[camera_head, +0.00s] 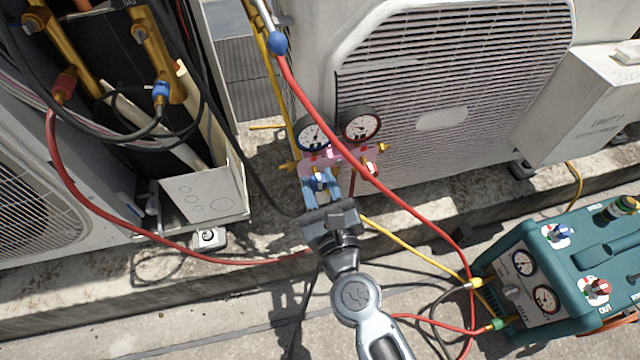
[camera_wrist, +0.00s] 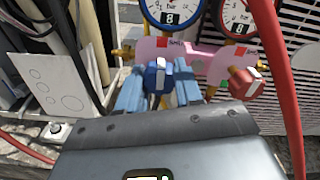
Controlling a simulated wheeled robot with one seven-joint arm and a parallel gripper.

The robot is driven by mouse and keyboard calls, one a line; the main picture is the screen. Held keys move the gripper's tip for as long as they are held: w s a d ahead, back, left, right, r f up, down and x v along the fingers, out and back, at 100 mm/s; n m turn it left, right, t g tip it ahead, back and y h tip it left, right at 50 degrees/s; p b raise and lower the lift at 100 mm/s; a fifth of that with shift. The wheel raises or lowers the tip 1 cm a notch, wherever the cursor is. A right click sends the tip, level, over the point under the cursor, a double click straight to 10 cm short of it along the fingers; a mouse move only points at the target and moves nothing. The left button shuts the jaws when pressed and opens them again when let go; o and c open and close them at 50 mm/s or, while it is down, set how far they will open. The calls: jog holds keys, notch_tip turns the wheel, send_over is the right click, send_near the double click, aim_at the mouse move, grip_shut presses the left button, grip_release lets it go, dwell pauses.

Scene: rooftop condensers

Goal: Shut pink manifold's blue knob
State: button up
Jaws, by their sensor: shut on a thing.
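The pink manifold (camera_head: 341,158) hangs in front of the condenser's grille side, with two round gauges (camera_head: 362,124) on top. It also shows in the wrist view (camera_wrist: 203,60). Its blue knob (camera_wrist: 159,77) faces me at the manifold's left, and a red knob (camera_wrist: 247,83) sits at its right. My gripper (camera_head: 322,187) reaches up to the manifold from below. Its light-blue fingers (camera_wrist: 158,88) stand on both sides of the blue knob and are shut on it. The fingers partly hide the knob's sides. I cannot tell how far the knob is turned.
A red hose (camera_head: 365,165) crosses in front of the manifold, close to its right side. A yellow hose (camera_head: 415,243) runs down to the teal recovery machine (camera_head: 575,265) at lower right. Condenser units stand at left and behind. An open panel with brass valves (camera_head: 150,50) is at upper left.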

jog(key=shift+f, duration=0.1)
dwell(0.3)
jog(key=o, duration=1)
jog(key=shift+b+v, duration=0.6)
jog(key=shift+v, duration=3.3)
